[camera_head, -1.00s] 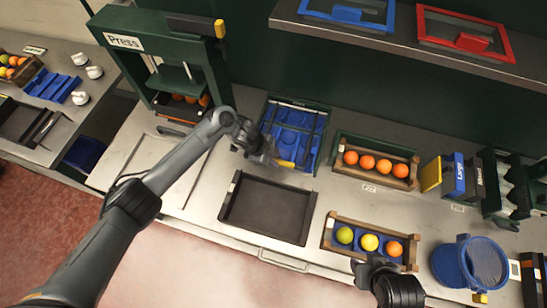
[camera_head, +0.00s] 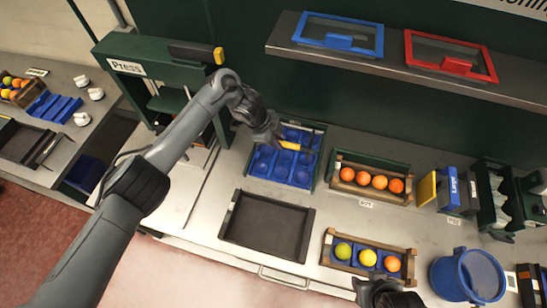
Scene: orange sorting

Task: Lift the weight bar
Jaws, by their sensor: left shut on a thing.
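My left gripper (camera_head: 274,136) is shut on the weight bar, a thin dark bar with a yellow part (camera_head: 290,145) showing beside the fingers. The bar is held above the far part of a blue compartment tray (camera_head: 283,170) in a dark green frame. The gripper and wrist hide much of the bar. The tray's near compartments look empty. My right gripper (camera_head: 377,288) is at the bottom edge, just below the small wooden crate; its fingers are not clear.
A black tray (camera_head: 268,222) lies empty in front. Wooden crates of oranges (camera_head: 370,180) and mixed citrus (camera_head: 366,257) stand right of it. The green press (camera_head: 150,65) is at left. A shelf (camera_head: 400,70) overhangs the back. A blue bucket (camera_head: 468,275) stands at lower right.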

